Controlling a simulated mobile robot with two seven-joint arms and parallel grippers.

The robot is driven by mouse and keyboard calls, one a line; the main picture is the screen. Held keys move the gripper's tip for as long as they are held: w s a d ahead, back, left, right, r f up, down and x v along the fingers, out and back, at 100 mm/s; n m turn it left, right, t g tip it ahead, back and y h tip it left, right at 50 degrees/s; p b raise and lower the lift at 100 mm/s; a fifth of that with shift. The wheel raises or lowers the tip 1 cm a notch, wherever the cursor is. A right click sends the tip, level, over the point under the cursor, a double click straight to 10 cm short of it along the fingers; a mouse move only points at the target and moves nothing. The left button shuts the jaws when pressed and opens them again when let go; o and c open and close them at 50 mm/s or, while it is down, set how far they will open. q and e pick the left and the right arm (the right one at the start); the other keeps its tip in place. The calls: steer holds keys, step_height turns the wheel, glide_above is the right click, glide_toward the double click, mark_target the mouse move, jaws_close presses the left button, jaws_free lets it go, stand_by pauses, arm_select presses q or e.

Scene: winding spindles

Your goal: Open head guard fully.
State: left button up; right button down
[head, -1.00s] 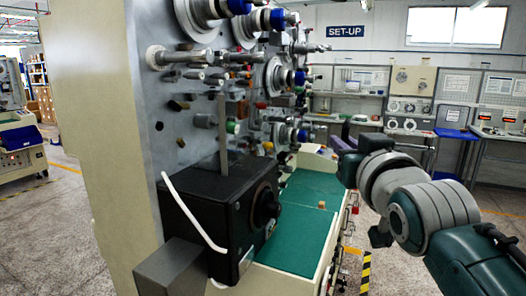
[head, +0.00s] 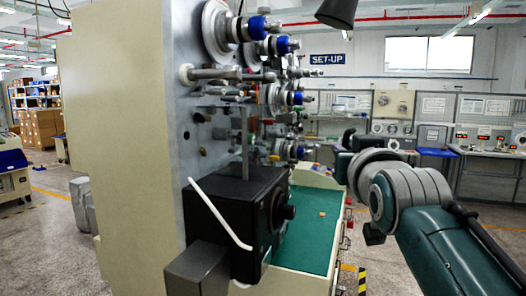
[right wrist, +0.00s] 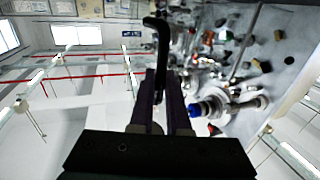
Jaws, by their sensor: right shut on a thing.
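The machine (head: 125,150) shows its upright panel with spindles and blue-capped rollers (head: 257,27) in the head view. No clear guard panel can be made out. A black bent bar, which looks like a handle (right wrist: 160,42), shows in the right wrist view. My right gripper (right wrist: 158,95) is shut on this bar, its dark fingers on either side of its lower end. In the head view my right gripper (head: 342,158) is small and dark, beside the spindles, its fingertips hard to see. What the bar joins is not clear. My left gripper is not in view.
A black box (head: 240,215) with a knob and a white bar juts from the machine front. A green work surface (head: 305,235) lies below the spindles with a small tan block (head: 322,214). A dark tapered object (head: 337,12) hangs at the top edge.

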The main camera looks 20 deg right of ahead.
steer(key=shift+w+a, duration=0.1)
steer(key=shift+a, duration=0.2)
steer(key=c, duration=1.2)
jaws_free()
steer(key=shift+o, duration=0.2)
steer(key=shift+d, duration=0.15)
